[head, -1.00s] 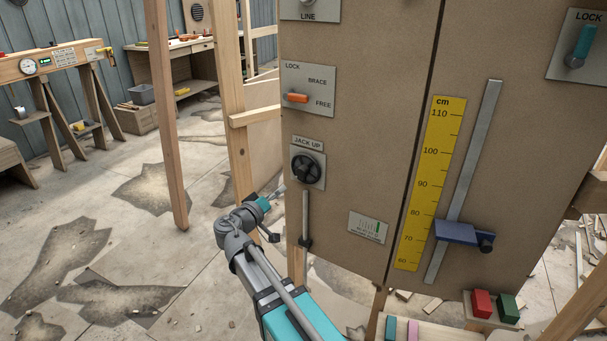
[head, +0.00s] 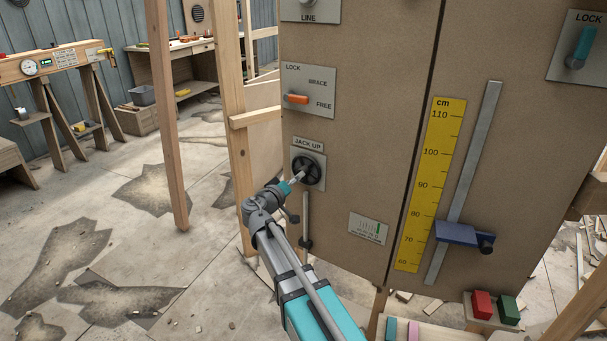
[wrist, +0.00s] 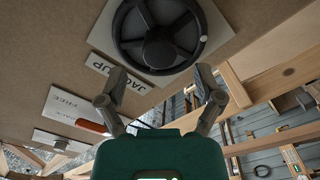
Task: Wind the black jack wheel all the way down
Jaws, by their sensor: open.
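The black jack wheel (head: 308,170) is a round spoked handwheel on a grey plate under the "JACK UP" label (head: 308,143), on the brown board. It also shows at the top of the wrist view (wrist: 160,32). My gripper (head: 297,178) is just left of and below the wheel in the head view. In the wrist view my gripper (wrist: 162,82) has its two fingers spread apart below the wheel's rim. Nothing is between the fingers, and I cannot tell if a tip touches the plate. A vertical rod (head: 305,220) runs down below the wheel.
A lock/brace/free plate with an orange lever (head: 297,99) is above the wheel. A yellow cm scale (head: 431,185) and a blue slider block (head: 458,232) are to the right. A wooden post (head: 233,120) stands close left of the board. Open floor lies further left.

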